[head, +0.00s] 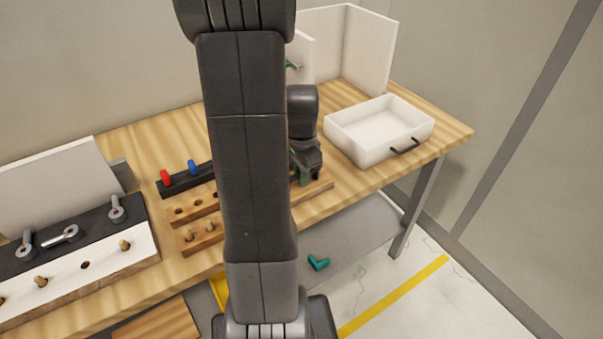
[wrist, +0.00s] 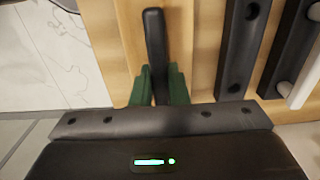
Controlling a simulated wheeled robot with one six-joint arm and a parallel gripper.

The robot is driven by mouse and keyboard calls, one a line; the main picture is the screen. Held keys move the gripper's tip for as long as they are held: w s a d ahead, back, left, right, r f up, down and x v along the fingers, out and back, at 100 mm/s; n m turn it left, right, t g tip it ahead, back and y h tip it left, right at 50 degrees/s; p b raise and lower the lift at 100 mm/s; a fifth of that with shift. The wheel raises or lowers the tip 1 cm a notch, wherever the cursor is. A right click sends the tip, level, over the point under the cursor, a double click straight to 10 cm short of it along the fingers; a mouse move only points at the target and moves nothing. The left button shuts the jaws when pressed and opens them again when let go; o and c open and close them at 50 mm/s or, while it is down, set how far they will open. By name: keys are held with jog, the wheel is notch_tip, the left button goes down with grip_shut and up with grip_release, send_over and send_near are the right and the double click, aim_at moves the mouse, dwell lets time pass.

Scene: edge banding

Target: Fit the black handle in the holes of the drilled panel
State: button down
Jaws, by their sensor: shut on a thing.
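My gripper (head: 303,178) is low over the right-middle of the workbench, partly behind my own arm in the head view. In the wrist view its green fingers (wrist: 159,82) are shut on the black handle (wrist: 154,40), a slim dark bar that points away from the palm. The handle cannot be made out in the head view. A white panel (head: 70,279) with a dark hole and wooden pegs lies at the bench's front left, well apart from the gripper. I cannot tell for certain that it is the drilled panel.
Wooden blocks with holes (head: 203,236) and a black rack (head: 176,186) with red and blue tops stand left of the gripper. A white drawer (head: 370,146) with its own dark pull is at right. Metal clamps (head: 117,209) rise behind the white panel. A teal piece (head: 318,262) lies below the bench top.

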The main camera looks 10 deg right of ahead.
jog(key=shift+f, duration=0.15)
jog(key=c, duration=1.3)
grip_release()
jog(key=shift+c, duration=0.2)
jog(key=shift+r+p, duration=1.9)
jog(key=shift+r, duration=0.65)
